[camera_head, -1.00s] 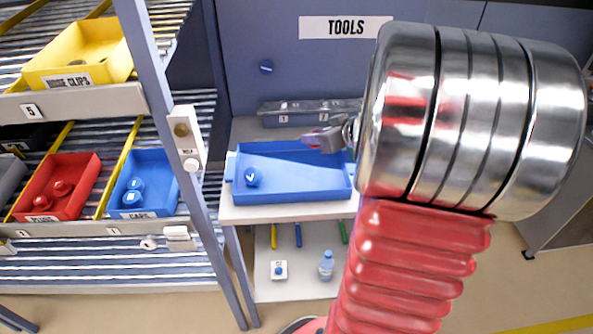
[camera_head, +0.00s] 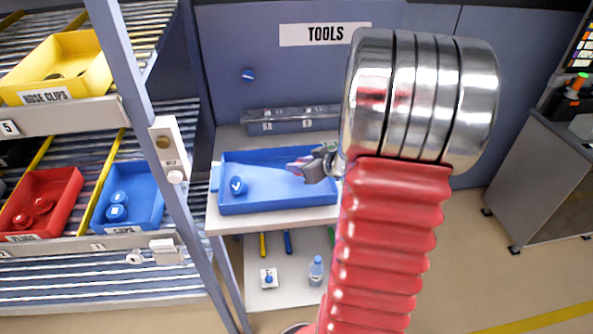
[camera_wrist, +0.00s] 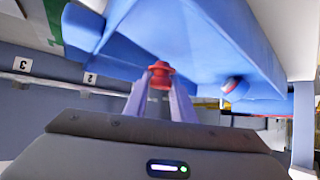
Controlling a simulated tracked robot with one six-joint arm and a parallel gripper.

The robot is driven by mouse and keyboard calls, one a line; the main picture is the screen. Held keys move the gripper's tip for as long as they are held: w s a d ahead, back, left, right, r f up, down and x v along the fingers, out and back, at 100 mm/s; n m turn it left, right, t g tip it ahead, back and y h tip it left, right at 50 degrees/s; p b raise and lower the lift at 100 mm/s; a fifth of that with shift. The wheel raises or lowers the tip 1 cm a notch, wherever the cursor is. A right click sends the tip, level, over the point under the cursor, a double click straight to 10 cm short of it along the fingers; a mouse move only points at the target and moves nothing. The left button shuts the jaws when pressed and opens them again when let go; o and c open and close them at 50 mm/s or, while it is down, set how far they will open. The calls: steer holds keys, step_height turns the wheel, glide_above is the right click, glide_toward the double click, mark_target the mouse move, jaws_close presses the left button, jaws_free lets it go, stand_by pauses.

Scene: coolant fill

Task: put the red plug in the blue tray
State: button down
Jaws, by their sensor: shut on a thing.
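My gripper (camera_wrist: 160,82) is shut on a red plug (camera_wrist: 161,72), held between the fingertips in the wrist view. In the head view my gripper (camera_head: 297,165) is over the right part of the blue tray (camera_head: 265,206); its height above the tray floor is hard to tell. The blue tray stands on a white bench and holds a blue cap (camera_head: 238,185) with a white tick at its left. The tray also fills much of the wrist view (camera_wrist: 200,35), with the cap (camera_wrist: 233,86) at right.
The rack at left holds a red plug bin (camera_head: 62,185), a blue cap bin (camera_head: 148,180) and a yellow hose-clip bin (camera_head: 85,60). A rack post (camera_head: 150,120) stands between bins and bench. A bottle (camera_head: 316,270) is on the lower shelf. Grey cabinet (camera_head: 535,170) at right.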

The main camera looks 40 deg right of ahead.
steer(key=shift+f, duration=0.85)
steer(key=c, duration=1.5)
jaws_free()
steer(key=shift+s+r, duration=0.4)
steer(key=shift+s, duration=0.1)
steer(key=v, duration=1)
steer(key=shift+s+r, duration=0.25)
steer(key=shift+s, duration=0.05)
